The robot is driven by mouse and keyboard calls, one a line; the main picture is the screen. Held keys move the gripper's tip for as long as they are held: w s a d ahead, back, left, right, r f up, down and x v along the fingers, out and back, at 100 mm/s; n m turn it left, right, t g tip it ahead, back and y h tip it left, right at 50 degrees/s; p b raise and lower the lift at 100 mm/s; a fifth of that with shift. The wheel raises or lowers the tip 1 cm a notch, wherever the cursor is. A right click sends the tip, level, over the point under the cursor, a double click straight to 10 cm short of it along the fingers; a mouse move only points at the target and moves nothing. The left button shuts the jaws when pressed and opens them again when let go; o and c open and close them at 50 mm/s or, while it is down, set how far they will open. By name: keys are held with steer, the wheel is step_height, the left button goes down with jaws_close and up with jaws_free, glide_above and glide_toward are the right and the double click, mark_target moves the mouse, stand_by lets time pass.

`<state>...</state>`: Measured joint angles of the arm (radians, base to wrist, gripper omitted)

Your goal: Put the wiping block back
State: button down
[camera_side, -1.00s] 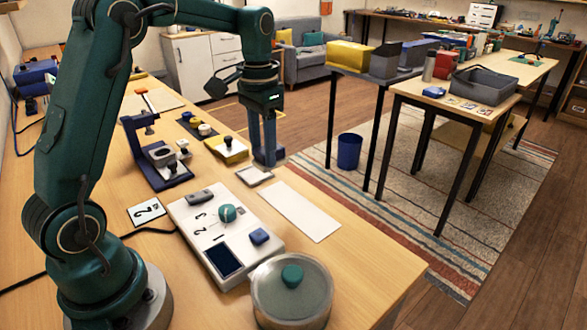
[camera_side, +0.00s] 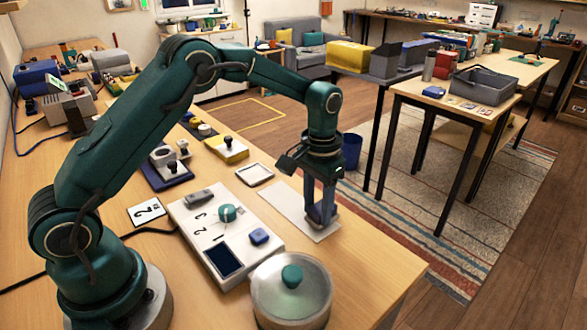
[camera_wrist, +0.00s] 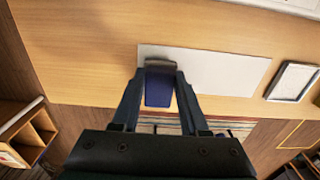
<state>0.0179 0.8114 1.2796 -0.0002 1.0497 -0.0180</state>
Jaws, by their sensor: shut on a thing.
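My gripper (camera_side: 320,208) is pointing down over the near right end of a white board (camera_side: 287,203). It is shut on the wiping block, which is blue with a grey lower part; the block shows between the fingers in the wrist view (camera_wrist: 158,88). The block is at the left end of the board (camera_wrist: 225,72) there; whether it touches the board I cannot tell. A small dark-rimmed tray (camera_side: 255,174) with a pale inside lies beyond the board's far end, and shows empty at the right in the wrist view (camera_wrist: 293,80).
A white panel (camera_side: 215,232) with a teal knob and dark screen lies left of the board. A lidded round pot (camera_side: 291,290) stands in front. A yellow block with a black knob (camera_side: 228,150) is behind the tray. The table edge runs close to my gripper.

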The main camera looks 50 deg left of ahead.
steer(key=shift+f, duration=0.35)
steer(key=shift+f, duration=0.1)
steer(key=shift+c, duration=2.1)
jaws_free()
steer(key=shift+f, duration=0.1)
